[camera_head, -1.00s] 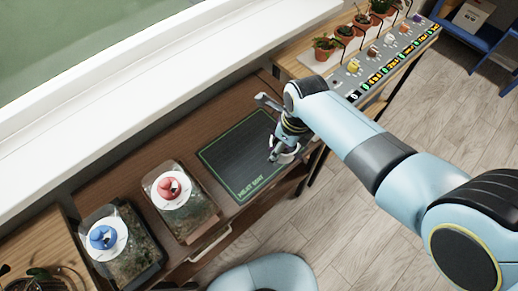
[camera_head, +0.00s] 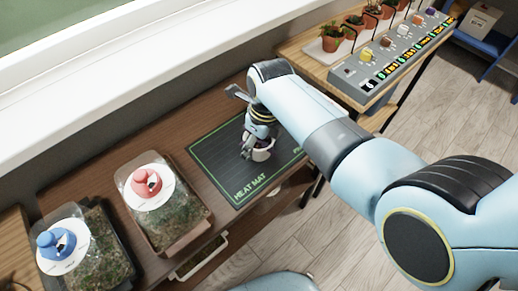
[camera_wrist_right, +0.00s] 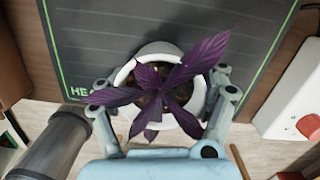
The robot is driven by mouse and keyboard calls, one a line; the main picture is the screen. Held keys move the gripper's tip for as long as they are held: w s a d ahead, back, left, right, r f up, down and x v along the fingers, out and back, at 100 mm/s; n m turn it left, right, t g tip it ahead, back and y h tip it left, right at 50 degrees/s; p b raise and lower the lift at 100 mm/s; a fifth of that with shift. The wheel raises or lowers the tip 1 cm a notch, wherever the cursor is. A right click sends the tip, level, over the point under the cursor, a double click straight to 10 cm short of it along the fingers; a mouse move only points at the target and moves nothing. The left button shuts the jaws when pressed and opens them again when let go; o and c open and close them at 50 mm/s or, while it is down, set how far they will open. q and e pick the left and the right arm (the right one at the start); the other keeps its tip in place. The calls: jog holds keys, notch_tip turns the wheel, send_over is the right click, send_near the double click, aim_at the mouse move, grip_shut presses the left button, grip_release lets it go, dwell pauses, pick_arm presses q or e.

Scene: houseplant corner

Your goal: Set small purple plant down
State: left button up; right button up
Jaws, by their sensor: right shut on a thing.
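The small purple plant (camera_wrist_right: 165,88) has pointed purple leaves and sits upright in a white pot (camera_wrist_right: 192,117) in the right wrist view. My right gripper (camera_wrist_right: 160,100) is shut on the pot, with a finger on either side of it. In the head view the right gripper (camera_head: 256,146) is low over the dark heat mat (camera_head: 217,158), with the white pot (camera_head: 262,154) partly showing below it. The leaves are hidden there, and I cannot tell whether the pot touches the mat. My left gripper is not in view.
Two clear-lidded trays, one with a red knob (camera_head: 147,182) and one with a blue knob (camera_head: 56,242), stand left of the mat. A grey control panel (camera_head: 392,50) and potted plants (camera_head: 333,37) are at upper right. Most of the mat is bare.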

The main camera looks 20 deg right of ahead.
aim_at(264, 144)
jog(key=shift+f, duration=0.15)
jog(key=o, duration=1.5)
jog(key=shift+f, duration=0.1)
jog(key=r+p, duration=0.4)
jog(key=s+r+p, duration=0.1)
jog(key=r+p, duration=0.3)
jog(key=p, duration=0.1)
jog(key=r+p, duration=0.4)
jog(key=shift+s+d+r+p, duration=0.15)
jog(key=shift+d+p, duration=0.2)
jog(key=shift+d, duration=0.05)
